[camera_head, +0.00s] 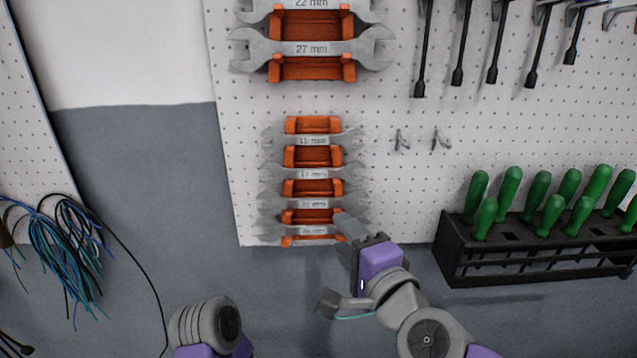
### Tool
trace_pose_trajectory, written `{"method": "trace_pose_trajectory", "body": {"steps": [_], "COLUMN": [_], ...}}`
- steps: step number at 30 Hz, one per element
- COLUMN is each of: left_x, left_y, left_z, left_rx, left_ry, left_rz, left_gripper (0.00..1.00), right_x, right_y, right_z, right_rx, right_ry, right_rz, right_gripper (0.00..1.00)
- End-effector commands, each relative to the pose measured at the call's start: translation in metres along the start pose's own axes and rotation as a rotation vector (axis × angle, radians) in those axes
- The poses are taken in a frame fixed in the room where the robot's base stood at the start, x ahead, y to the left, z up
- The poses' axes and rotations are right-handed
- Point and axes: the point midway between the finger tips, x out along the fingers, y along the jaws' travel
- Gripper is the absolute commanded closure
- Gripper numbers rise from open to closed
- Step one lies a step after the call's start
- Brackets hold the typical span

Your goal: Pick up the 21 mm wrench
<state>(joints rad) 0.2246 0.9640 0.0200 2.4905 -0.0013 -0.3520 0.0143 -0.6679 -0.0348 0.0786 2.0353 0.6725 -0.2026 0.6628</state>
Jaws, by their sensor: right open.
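Several grey open-ended wrenches lie across an orange rack (312,125) low on the pegboard, one above another. Their size labels are blurred. The third wrench from the top (276,200) may read 21 mm, but I cannot tell for sure. The lowest wrench (272,228) has its right end partly hidden by my right gripper. My right gripper (345,240) is open, at the lower right of this rack, with a grey finger in front of the lowest wrench's right end. No wrench is seen held in it. My left gripper is not in view; only part of my left arm shows.
A second orange rack (312,70) above holds larger wrenches marked 22 mm and 27 mm. A black holder (480,270) with green-handled tools stands to the right. Long dark tools (462,50) hang at upper right. Blue cables (65,240) hang at left. Two empty hooks (402,140) are right of the lower rack.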

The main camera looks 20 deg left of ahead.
Motion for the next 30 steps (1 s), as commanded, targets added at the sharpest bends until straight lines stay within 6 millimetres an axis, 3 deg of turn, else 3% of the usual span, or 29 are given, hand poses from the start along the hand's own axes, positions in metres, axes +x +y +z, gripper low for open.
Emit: {"method": "trace_pose_trajectory", "body": {"steps": [3, 19, 29, 30], "left_x": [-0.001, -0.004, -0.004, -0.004], "left_y": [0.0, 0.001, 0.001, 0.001], "left_z": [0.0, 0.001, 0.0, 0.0], "left_rx": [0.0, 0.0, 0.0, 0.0], "left_ry": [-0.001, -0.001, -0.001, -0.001], "left_rz": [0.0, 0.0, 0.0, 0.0], "left_gripper": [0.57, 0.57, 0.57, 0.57], "right_x": [0.002, 0.064, 0.071, 0.071], "right_y": [-0.012, -0.017, -0.017, -0.017], "right_z": [0.005, 0.009, 0.009, 0.009], "right_rx": [0.018, 0.014, 0.014, 0.014], "right_ry": [-0.009, -0.007, -0.007, -0.007], "right_rz": [-0.021, -0.018, -0.019, -0.019], "right_gripper": [0.51, 0.51, 0.51, 0.55]}}
